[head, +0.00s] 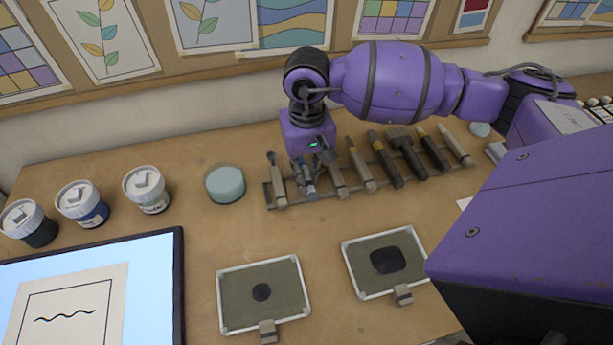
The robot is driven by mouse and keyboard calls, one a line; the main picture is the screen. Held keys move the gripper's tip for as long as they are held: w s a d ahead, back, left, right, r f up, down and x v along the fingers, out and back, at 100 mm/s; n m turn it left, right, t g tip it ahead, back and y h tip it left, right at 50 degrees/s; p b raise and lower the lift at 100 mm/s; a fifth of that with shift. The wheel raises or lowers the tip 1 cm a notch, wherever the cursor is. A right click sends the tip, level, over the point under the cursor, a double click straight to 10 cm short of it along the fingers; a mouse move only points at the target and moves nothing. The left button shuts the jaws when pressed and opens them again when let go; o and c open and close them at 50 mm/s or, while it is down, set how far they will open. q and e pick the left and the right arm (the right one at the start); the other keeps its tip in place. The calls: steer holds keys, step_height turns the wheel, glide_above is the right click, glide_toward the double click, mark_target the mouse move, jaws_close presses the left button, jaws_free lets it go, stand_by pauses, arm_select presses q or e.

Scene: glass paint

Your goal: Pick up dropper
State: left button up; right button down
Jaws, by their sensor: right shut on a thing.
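My right gripper (306,188) points down at the left part of the tool rack (360,186), its fingers low between the leftmost tool and a light-handled tool. It is shut on a slim tool there, which I take to be the dropper; the fingers and wrist hide most of it. I cannot tell whether it has left the rack. My left gripper is not in view.
A round pale-blue pot (225,184) and several lidded paint jars (148,190) are to the left. Two framed panels (262,322) and a lit screen (150,270) lie in front.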

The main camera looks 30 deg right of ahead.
steer(key=shift+r, duration=0.1)
steer(key=shift+r, duration=0.2)
steer(key=r, duration=0.3)
steer(key=shift+s+a+r, duration=0.15)
steer(key=shift+s+a, duration=0.05)
steer(key=shift+a, duration=0.05)
steer(key=s+a+r+b, duration=0.1)
steer(key=s+a+r, duration=0.7)
steer(key=s+r, duration=0.1)
steer(key=shift+s+a, duration=0.35)
steer(key=shift+s, duration=0.2)
stand_by(0.4)
